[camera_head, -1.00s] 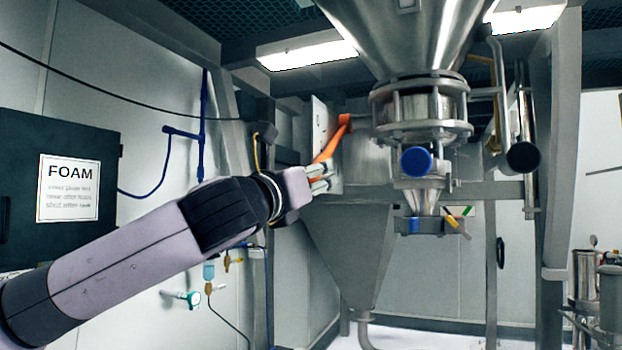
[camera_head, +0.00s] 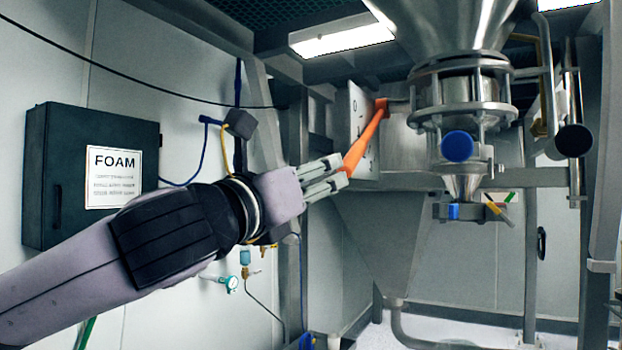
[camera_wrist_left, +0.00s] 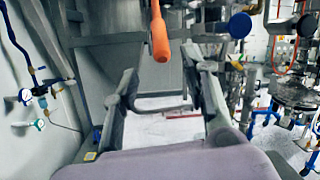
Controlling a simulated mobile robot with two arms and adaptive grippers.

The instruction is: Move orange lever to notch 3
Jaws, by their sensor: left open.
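The orange lever (camera_head: 367,140) is fixed at its upper end beside a pale notch plate (camera_head: 359,119) on the sifter frame. Its handle slants down and left toward my left gripper (camera_head: 338,176). The left gripper is open, with its fingertips right by the lever's lower end; the head view does not show whether they touch. In the left wrist view the lever (camera_wrist_left: 159,36) hangs at the top middle, ahead of and between the two spread fingers (camera_wrist_left: 160,82), with nothing held. The notch numbers are too small to read, apart from a mark near the plate's top.
A steel hopper (camera_head: 450,28) with a blue round cap (camera_head: 457,146) stands right of the lever. A dark FOAM box (camera_head: 60,165) hangs on the left wall. Upright frame posts (camera_head: 298,135) stand close behind my left gripper. A valve with a gauge (camera_head: 232,283) is below.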

